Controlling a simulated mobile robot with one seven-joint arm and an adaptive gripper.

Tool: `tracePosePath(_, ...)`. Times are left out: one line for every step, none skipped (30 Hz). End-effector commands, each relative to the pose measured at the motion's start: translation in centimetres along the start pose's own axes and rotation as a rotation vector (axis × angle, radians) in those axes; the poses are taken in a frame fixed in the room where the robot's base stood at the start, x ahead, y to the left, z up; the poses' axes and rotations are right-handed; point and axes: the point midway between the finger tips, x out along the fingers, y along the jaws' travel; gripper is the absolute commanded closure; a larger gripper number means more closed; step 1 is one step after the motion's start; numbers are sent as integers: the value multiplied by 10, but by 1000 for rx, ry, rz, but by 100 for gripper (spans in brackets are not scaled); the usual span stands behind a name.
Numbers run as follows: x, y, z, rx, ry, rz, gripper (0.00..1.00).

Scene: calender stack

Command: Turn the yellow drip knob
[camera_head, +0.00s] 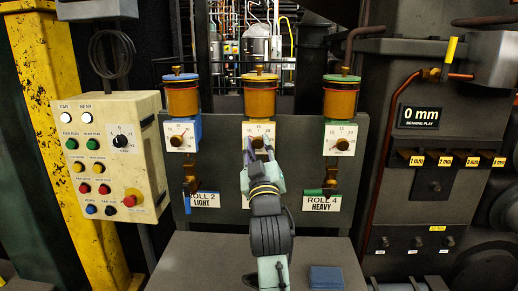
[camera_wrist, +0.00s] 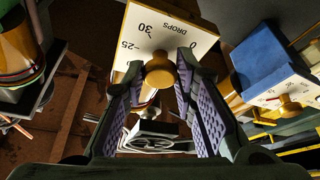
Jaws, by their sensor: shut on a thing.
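The yellow drip knob (camera_wrist: 158,72) sits on a white dial plate (camera_wrist: 172,32) marked "DROPS" with numbers, upside down in the wrist view. My gripper (camera_wrist: 160,66) has its two purple-padded fingers on either side of the knob and is shut on it. In the head view my gripper (camera_head: 259,152) reaches up to the middle dial plate (camera_head: 261,130), under the middle amber oiler (camera_head: 260,99) with a yellow lid. There the fingers and wrist hide most of the knob and the label below. The knob's exact pointing angle cannot be told.
A blue-lidded oiler (camera_head: 182,98) stands left and a green-lidded one (camera_head: 341,100) right, each with its own dial. Labels "ROLL 2 LIGHT" (camera_head: 204,199) and "ROLL 4 HEAVY" (camera_head: 321,204) hang below. A button box (camera_head: 112,155) is at left. A blue block (camera_head: 326,277) lies on the front surface.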

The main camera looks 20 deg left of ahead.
Motion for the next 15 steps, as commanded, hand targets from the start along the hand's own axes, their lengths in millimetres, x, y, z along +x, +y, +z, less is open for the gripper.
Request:
tracePosePath(0,-3,1,42,-1,12,100)
tracePosePath(0,-4,1,68,-1,23,100)
tracePosePath(0,-4,1,102,-1,38,100)
tracePosePath(0,-4,1,129,-1,48,100)
tracePosePath(0,-5,1,155,-2,59,100)
tracePosePath(0,-5,1,191,-2,74,100)
tracePosePath(0,-5,1,217,-2,85,100)
tracePosePath(0,-5,1,243,-1,95,100)
tracePosePath(0,-6,1,278,-1,110,100)
tracePosePath(0,-5,1,304,-1,122,100)
tracePosePath(0,-6,1,330,0,132,100)
tracePosePath(0,-6,1,366,0,148,100)
tracePosePath(0,-6,1,393,0,158,100)
tracePosePath(0,-6,1,418,0,169,100)
tracePosePath(0,-7,1,453,-1,184,100)
